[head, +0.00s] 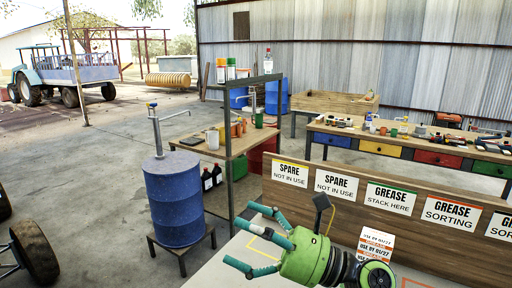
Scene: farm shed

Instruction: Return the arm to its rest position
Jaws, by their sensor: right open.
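My right gripper (238,240) has a green body and teal fingers and reaches in from the lower right. Its fingers point left, spread apart, with nothing between them. It hangs over the pale tabletop (212,272) at the bottom. My left gripper is not in view.
A wooden board (443,248) with grease and spare signs edges the table's back. Left of the table, a blue drum (176,205) with a pump stands on a low stand. Behind are a shelf bench (240,143) and a workbench (340,131). Open floor lies at the left.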

